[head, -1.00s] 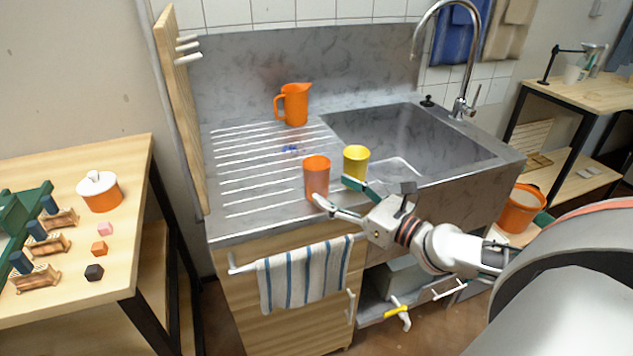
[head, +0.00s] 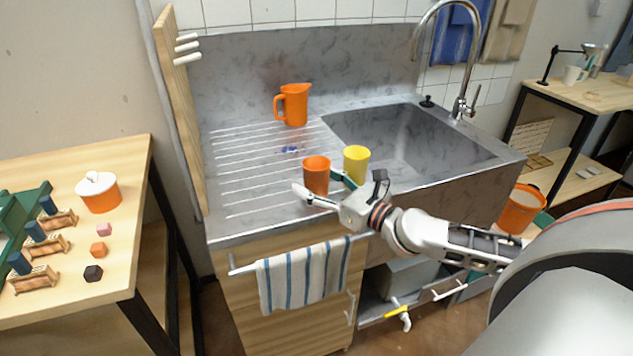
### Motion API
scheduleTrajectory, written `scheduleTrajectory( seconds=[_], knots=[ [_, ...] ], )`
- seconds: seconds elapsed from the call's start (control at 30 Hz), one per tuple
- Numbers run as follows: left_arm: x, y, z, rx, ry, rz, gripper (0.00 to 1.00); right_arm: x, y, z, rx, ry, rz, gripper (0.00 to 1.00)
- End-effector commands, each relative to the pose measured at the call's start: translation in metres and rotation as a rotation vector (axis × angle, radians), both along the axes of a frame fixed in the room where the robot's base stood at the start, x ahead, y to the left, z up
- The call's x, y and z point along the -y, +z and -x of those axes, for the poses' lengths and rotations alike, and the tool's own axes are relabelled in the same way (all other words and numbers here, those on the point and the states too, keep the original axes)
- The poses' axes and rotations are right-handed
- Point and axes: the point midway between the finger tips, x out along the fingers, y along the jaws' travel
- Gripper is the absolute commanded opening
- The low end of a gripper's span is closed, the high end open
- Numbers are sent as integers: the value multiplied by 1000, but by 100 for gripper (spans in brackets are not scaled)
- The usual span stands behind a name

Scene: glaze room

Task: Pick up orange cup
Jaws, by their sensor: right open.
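The orange cup (head: 316,174) stands upright on the metal drainboard, near its front edge. My right gripper (head: 322,187) reaches in from the right and is open. One finger lies in front of the cup's lower part and the other is behind its right side, so the cup appears between them or just at their tips. Whether they touch it I cannot tell. A yellow cup (head: 356,163) stands just right of the orange cup, close to the far finger. My left gripper is out of view.
An orange jug (head: 293,104) stands at the back of the ribbed drainboard (head: 245,180). The sink basin (head: 410,140) and tap (head: 466,70) are to the right. A striped towel (head: 305,275) hangs in front. A wooden table (head: 125,165) with a white-lidded orange pot (head: 99,192) is at left.

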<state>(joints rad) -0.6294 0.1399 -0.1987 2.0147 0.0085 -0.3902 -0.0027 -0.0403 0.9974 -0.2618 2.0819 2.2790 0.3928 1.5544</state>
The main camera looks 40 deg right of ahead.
Motion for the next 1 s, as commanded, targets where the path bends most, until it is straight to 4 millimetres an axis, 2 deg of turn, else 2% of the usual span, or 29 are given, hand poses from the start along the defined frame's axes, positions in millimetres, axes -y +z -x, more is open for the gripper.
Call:
scheduleTrajectory(
  seconds=[0.23, 0.4, 0.77, 1.0],
  knots=[
    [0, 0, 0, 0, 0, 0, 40, 0, 0, 0, 0, 0, 0, 61],
    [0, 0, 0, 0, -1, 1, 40, 0, 0, 0, 0, 0, 0, 17],
    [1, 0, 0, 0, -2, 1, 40, 0, 1, 0, 1, 1, 1, 17],
    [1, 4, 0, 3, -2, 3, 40, -1, 9, -1, 3, 2, 1, 17]
  ],
)
